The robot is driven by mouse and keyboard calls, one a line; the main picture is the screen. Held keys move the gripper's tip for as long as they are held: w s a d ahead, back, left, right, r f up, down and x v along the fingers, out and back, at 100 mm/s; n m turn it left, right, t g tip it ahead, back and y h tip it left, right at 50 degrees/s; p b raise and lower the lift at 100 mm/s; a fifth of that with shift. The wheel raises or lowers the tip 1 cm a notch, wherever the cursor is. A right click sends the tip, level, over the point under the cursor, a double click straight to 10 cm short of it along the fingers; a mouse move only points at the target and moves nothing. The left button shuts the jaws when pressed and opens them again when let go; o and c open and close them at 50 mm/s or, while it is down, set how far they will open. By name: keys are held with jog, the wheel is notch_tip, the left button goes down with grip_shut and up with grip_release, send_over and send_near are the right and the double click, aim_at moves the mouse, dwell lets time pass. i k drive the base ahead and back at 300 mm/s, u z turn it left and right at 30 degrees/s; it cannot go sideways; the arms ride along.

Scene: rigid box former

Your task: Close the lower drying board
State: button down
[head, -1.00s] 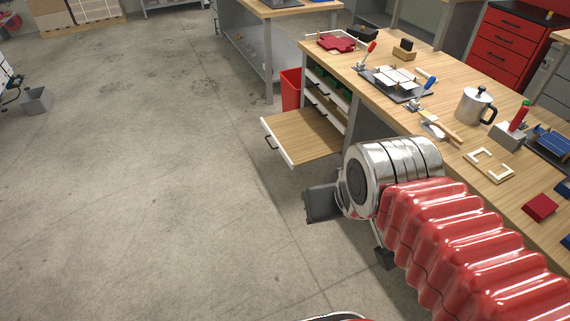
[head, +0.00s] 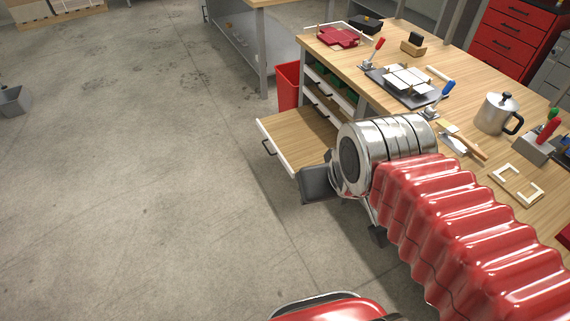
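The lower drying board (head: 297,133) is a wooden pull-out board with a white front edge and a dark handle (head: 268,148). It is pulled well out from under the workbench, on its left side. Part of it is hidden behind my arm's metal wrist. My gripper (head: 316,183) shows only as a dark grey block beside the board's near front corner. Its fingertips are hidden or too unclear to tell open from shut. I cannot tell whether it touches the board.
White-fronted boards or drawers (head: 322,95) sit shut above it under the workbench (head: 440,115). A red bin (head: 288,85) stands just behind the board. The bench top holds a metal pot (head: 497,113), clamps and small parts. The concrete floor (head: 150,170) at left is clear.

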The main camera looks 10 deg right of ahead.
aim_at(300, 138)
jog(key=u, duration=0.05)
jog(key=i, duration=1.45)
jog(key=u, duration=2.35)
